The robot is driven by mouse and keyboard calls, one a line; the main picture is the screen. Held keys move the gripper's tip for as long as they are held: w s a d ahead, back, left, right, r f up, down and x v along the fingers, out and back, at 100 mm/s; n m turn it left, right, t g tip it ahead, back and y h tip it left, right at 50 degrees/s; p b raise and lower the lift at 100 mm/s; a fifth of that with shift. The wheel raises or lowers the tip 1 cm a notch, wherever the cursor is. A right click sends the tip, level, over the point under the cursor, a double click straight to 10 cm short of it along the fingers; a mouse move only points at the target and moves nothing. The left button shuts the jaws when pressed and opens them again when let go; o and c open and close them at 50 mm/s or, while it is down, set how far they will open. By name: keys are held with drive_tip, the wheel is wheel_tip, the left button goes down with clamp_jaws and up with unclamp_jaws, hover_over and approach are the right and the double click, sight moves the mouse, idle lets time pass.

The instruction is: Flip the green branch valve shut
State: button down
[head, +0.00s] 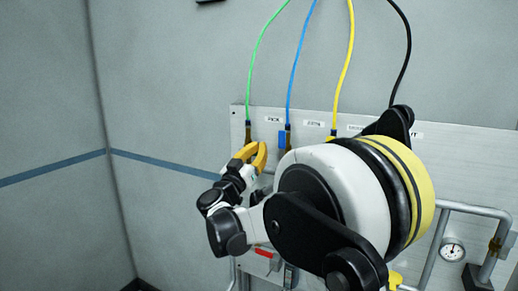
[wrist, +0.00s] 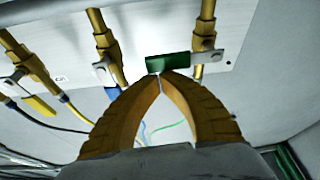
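The green valve handle (wrist: 168,64) shows in the wrist view just beyond my fingertips. It lies roughly crosswise to its brass branch fitting (wrist: 205,28), beside a metal bracket. My gripper (wrist: 160,78) has its yellow fingertips together, with a narrow gap farther back and nothing between them. The tips are very close to the handle; I cannot tell if they touch it. In the head view my gripper (head: 258,152) is at the panel's left end, below the green hose (head: 252,75). The green handle is hidden there.
Blue (wrist: 112,92) and yellow (wrist: 40,105) handles lie along neighbouring fittings. The grey panel (head: 470,150) carries blue, yellow and black hoses. Lower down are a red handle (head: 263,253), a gauge (head: 452,250) and pipes. The wall left of the panel is clear.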

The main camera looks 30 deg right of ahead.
wheel_tip(320, 180, up, 5)
drive_tip(key=p, duration=0.3)
drive_tip(key=f+v, duration=0.1)
drive_tip(key=v, duration=0.9)
drive_tip(key=shift+b, duration=0.45)
drive_tip(key=shift+w+a, duration=0.1)
drive_tip(key=shift+w, duration=0.05)
